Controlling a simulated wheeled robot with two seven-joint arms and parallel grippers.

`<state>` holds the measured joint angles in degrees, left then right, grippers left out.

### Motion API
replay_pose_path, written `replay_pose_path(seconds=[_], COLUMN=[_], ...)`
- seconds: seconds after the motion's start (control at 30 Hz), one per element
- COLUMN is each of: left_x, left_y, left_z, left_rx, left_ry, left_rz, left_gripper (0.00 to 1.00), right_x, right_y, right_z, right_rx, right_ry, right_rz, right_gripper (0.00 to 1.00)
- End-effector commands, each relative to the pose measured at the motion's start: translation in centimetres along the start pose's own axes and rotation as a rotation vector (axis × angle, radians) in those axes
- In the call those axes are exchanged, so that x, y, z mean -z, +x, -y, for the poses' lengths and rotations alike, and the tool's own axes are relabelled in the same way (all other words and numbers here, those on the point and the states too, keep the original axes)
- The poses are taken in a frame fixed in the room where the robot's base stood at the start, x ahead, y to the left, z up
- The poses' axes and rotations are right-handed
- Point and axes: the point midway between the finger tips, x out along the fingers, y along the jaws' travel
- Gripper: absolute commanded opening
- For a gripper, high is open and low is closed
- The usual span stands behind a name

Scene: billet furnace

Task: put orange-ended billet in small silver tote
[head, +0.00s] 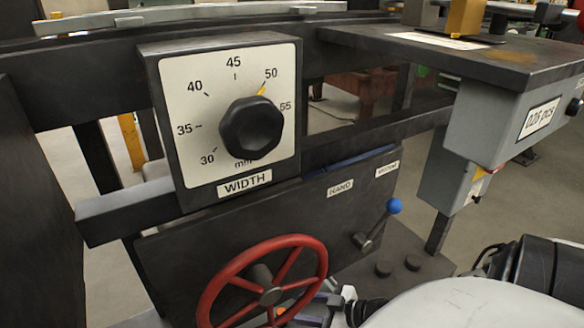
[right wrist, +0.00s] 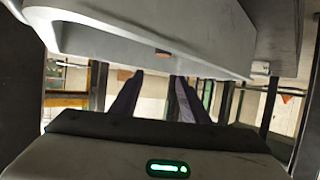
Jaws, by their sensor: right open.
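I cannot make out the orange-ended billet or the small silver tote for certain in either view. A small orange spot (head: 281,311) shows low behind the red handwheel; I cannot tell what it belongs to. My right gripper (head: 318,307) is at the bottom of the head view, beside the handwheel and partly hidden by it and by my arm. In the right wrist view its two fingers (right wrist: 158,92) are apart with nothing seen between them. A large grey metal body (right wrist: 160,35) fills the top of that view. My left gripper is not in view.
A dark machine frame carries a WIDTH dial (head: 250,125) pointing near 50. Below are the red handwheel (head: 270,292) and a blue-knobbed lever (head: 393,206). At right, a dark shelf (head: 480,55) holds a yellow block (head: 466,17), above a grey counter box (head: 490,125).

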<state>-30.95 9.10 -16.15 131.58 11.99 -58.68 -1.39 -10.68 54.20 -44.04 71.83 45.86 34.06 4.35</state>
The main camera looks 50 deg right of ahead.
Motion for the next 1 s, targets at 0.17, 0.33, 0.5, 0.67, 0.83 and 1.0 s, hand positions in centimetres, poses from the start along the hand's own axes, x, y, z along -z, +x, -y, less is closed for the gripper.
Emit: replay_pose_path(seconds=[0.17, 0.33, 0.5, 0.67, 0.83, 1.0], left_x=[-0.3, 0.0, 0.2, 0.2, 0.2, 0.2], left_y=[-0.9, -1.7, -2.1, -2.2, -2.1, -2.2], left_z=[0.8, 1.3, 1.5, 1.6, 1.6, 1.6], left_rx=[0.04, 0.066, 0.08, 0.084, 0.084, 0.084], left_ry=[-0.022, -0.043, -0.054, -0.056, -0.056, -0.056], left_rz=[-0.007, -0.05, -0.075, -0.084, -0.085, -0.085], left_gripper=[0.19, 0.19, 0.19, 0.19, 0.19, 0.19], right_x=[0.3, 0.2, 0.1, 0.0, 0.0, 0.0], right_y=[-4.7, -7.9, -9.8, -10.3, -10.2, -10.2], right_z=[0.1, 0.1, 0.1, 0.0, 0.0, 0.0], right_rx=[0.001, 0.001, 0.001, 0.001, 0.001, 0.001], right_ry=[0.0, 0.0, 0.0, 0.0, 0.0, 0.0], right_rz=[0.006, 0.003, 0.001, 0.0, 0.0, 0.0], right_gripper=[0.42, 0.42, 0.42, 0.42, 0.42, 0.42])
